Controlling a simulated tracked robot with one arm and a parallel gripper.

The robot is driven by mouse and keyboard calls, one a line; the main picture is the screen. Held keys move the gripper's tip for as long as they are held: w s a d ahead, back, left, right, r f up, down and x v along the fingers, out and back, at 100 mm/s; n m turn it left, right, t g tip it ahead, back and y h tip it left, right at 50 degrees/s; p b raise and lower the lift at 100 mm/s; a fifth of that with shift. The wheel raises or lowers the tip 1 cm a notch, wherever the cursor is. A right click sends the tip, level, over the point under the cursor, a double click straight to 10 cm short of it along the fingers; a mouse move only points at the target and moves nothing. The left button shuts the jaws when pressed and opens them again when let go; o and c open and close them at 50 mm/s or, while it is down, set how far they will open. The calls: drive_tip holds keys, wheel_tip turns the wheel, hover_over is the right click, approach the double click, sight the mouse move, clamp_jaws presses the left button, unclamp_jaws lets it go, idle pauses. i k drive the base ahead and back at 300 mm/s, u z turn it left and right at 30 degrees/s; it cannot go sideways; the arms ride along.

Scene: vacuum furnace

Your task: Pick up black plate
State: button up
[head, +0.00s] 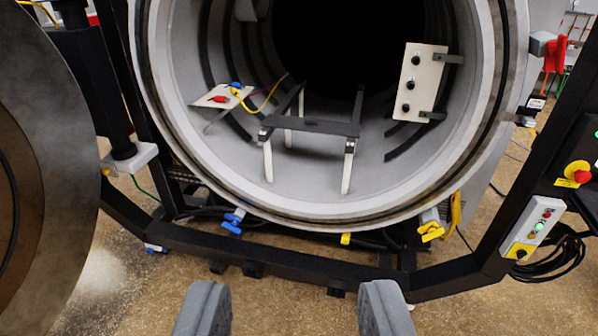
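My gripper (293,292) shows at the bottom of the head view as two grey fingers set wide apart, with nothing between them. It is outside the furnace, in front of and below its round opening. Inside the chamber stands a small rack with white legs and black rails (356,108). A flat black strip (312,126) lies across the rack's front end, well ahead of my gripper. I cannot tell whether this strip is the black plate or part of the rack. No other separate black plate is clear to see.
The furnace rim (330,216) surrounds the chamber. Inside are a white panel with black knobs (421,80) at right and a tilted plate with coloured connectors (222,96) at left. The round door (60,180) stands open at left. A black frame bar (300,268) crosses below the opening.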

sight(311, 125)
drive_tip(key=i, duration=2.3)
drive_tip(key=z, duration=1.15)
drive_tip(key=i, duration=1)
drive_tip(key=u, duration=0.05)
